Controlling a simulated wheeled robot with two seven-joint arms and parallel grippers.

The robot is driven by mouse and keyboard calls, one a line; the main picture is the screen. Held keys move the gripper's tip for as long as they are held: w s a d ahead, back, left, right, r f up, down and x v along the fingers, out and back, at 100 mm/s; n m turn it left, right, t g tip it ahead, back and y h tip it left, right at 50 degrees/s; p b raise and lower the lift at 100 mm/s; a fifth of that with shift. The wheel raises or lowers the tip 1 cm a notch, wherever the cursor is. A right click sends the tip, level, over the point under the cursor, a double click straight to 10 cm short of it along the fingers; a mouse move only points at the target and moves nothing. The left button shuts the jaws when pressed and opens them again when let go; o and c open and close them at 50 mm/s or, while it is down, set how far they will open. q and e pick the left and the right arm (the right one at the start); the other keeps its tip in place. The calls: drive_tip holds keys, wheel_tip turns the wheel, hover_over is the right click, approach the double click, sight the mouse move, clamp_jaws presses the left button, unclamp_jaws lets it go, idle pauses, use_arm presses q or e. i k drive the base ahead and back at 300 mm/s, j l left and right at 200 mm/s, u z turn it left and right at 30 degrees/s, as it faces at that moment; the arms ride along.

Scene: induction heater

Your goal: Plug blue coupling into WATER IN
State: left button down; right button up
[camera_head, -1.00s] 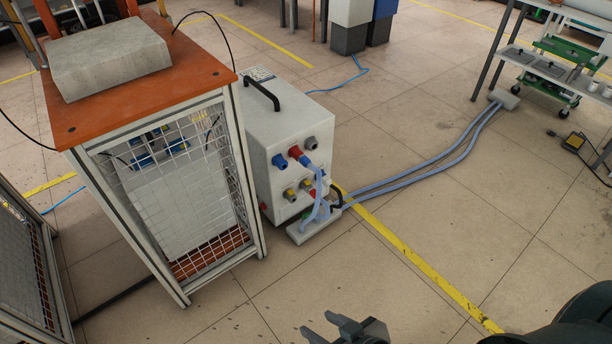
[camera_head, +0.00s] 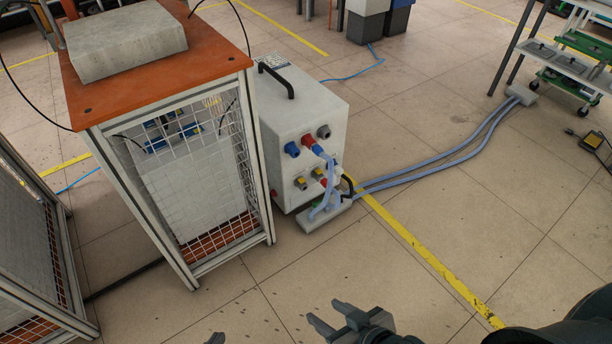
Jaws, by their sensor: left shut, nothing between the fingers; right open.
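A white box unit (camera_head: 300,108) stands on the floor with fittings on its front panel. A blue fitting (camera_head: 291,149) sits at upper left, and a red fitting (camera_head: 309,140) with a pale blue hose (camera_head: 329,184) sits to its right. A grey fitting (camera_head: 324,131) is at upper right. I cannot read any WATER IN label or tell which blue part is the loose coupling. My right gripper (camera_head: 330,316) is open and empty at the bottom centre, well short of the box. My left gripper (camera_head: 215,338) shows only a tip at the bottom edge.
A caged frame (camera_head: 180,170) with an orange top (camera_head: 95,103) and a grey slab (camera_head: 125,42) stands left of the box. Pale hoses (camera_head: 440,160) run across the floor from a low block (camera_head: 320,222) to the right.

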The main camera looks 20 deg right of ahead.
sight(317, 150)
drive_tip(key=k+j, duration=0.1)
drive_tip(key=i+l+u, duration=0.15)
drive_tip(key=l, duration=0.3)
drive_tip(key=i+l+u, duration=0.15)
drive_tip(key=l, duration=0.25)
drive_tip(key=i+l+u, duration=0.15)
drive_tip(key=l, duration=0.3)
drive_tip(key=l+u, duration=0.15)
drive_tip(key=l, duration=0.3)
